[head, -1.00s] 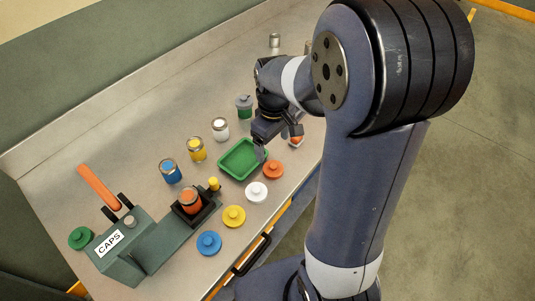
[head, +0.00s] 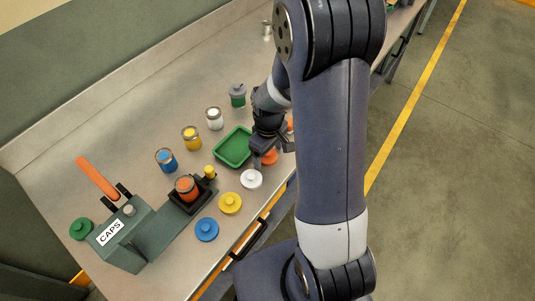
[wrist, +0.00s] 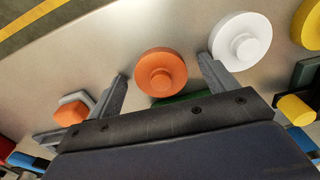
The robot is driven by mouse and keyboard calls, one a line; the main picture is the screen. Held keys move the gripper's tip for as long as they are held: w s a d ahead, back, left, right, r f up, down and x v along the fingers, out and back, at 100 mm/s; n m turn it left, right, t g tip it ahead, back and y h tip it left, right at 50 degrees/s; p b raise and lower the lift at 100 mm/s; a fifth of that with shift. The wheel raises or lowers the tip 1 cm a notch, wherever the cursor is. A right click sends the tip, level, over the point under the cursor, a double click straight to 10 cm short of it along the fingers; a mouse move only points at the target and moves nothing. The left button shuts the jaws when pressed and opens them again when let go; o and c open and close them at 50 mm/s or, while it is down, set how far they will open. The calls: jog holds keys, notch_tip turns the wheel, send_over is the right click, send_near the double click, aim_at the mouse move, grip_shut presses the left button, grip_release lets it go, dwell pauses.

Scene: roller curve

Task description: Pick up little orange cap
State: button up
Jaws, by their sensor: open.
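The little orange cap (head: 270,157) is a round disc with a raised knob, lying on the bench near its front edge, partly hidden by my gripper in the head view. In the wrist view the orange cap (wrist: 160,73) lies between and beyond the two fingertips. My gripper (wrist: 163,68) is open and empty. In the head view my gripper (head: 272,150) is right over the cap's area; its exact height above the bench is hard to tell.
A white cap (head: 251,179), yellow cap (head: 230,203) and blue cap (head: 206,230) line the front edge. A green tray (head: 222,160) lies just left of my gripper. Jars stand behind. A press labelled CAPS (head: 118,240) holds an orange jar (head: 186,187). Another orange item (wrist: 70,112) lies beside the left finger.

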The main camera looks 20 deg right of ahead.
jog(key=c, duration=1)
jog(key=shift+r, duration=0.1)
jog(key=shift+c, duration=0.2)
